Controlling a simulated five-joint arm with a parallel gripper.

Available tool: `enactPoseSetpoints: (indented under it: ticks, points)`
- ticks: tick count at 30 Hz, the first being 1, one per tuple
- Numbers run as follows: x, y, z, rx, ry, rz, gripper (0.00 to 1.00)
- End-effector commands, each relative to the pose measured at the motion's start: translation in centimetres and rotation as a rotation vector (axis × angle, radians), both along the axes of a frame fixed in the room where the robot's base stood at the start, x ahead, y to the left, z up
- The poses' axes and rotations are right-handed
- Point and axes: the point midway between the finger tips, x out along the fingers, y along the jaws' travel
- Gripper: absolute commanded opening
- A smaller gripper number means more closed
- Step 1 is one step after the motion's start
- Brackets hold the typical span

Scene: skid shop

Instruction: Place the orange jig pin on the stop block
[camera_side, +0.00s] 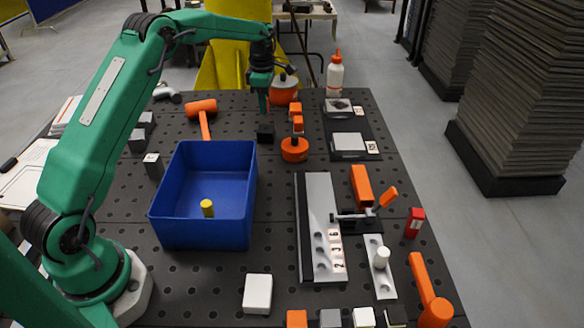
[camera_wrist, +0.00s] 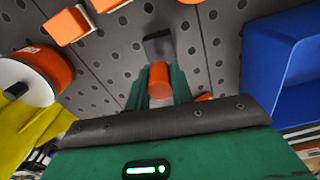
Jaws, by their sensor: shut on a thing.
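The orange jig pin (camera_wrist: 160,80) is upright between the two green fingers of my gripper (camera_wrist: 158,88) in the wrist view. In the side view my gripper (camera_side: 264,103) points down at the far part of the bench, and its fingers hide the pin. A small dark block, which looks like the stop block (camera_side: 265,133), stands on the bench just on the near side of my gripper. In the wrist view the dark block (camera_wrist: 158,44) shows just beyond the pin. I cannot tell whether the pin touches it.
The blue bin (camera_side: 247,200) with a yellow peg (camera_side: 207,208) is nearer and left. An orange mallet (camera_side: 203,112) lies left of my gripper. Bare perforated bench surrounds the dark block.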

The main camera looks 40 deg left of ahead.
Motion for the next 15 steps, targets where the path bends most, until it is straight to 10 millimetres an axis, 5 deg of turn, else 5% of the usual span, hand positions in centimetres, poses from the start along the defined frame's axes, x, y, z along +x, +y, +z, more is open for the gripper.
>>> enactPoseSetpoints:
  ticks: [15]
  points:
    - [0.0,0.0,-4.0,0.000,0.000,0.000,0.00]
